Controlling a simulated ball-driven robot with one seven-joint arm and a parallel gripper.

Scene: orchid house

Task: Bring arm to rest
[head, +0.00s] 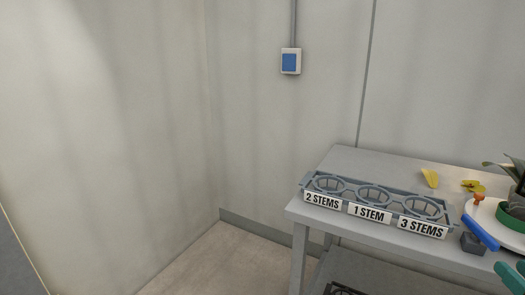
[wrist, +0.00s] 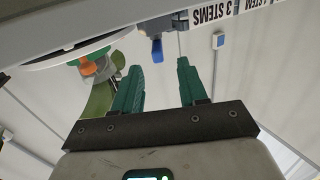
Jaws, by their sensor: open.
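My gripper (wrist: 157,75) shows in the wrist view with its two green fingers apart and nothing between them. In the head view green finger parts (head: 509,276) show at the lower right edge, in front of the table's right end; the rest of the arm is out of view.
A grey table (head: 375,161) bears a rack (head: 346,187) labelled 2 STEMS, 1 STEM, 3 STEMS. Right of it are a blue-handled thing (head: 481,231), a dark block (head: 473,244), a white round stand (head: 480,213) and a potted plant (head: 515,200). Floor (head: 240,262) left of the table is clear.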

